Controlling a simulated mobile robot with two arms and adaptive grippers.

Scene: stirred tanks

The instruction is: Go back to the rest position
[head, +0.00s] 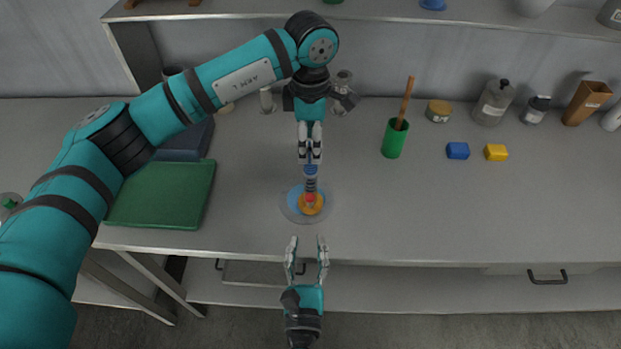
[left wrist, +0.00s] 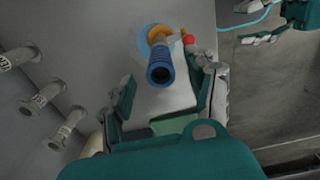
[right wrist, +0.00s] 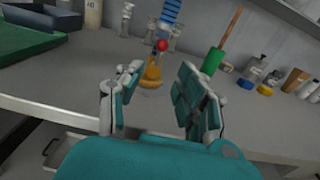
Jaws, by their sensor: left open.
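A dark-blue ribbed piece (head: 311,171) with a red part and an orange base (head: 310,205) stands on a pale blue round patch (head: 291,203) near the table's front edge. The left wrist view shows the ribbed piece (left wrist: 160,70) end-on, with the orange ring and a red ball (left wrist: 190,39) beyond it. My left gripper (head: 310,160) is open at the ribbed piece's far end; its fingers stand apart on either side in the left wrist view. My right gripper (head: 307,240) is open and empty, in front of the table edge, facing the orange base (right wrist: 151,82).
A green tray (head: 165,195) lies at left. A green cup (head: 394,139) with a wooden stick stands right of my left gripper. Blue (head: 457,151) and yellow (head: 495,152) blocks, jars and bottles line the back right. The front right tabletop is clear. A shelf runs above the back.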

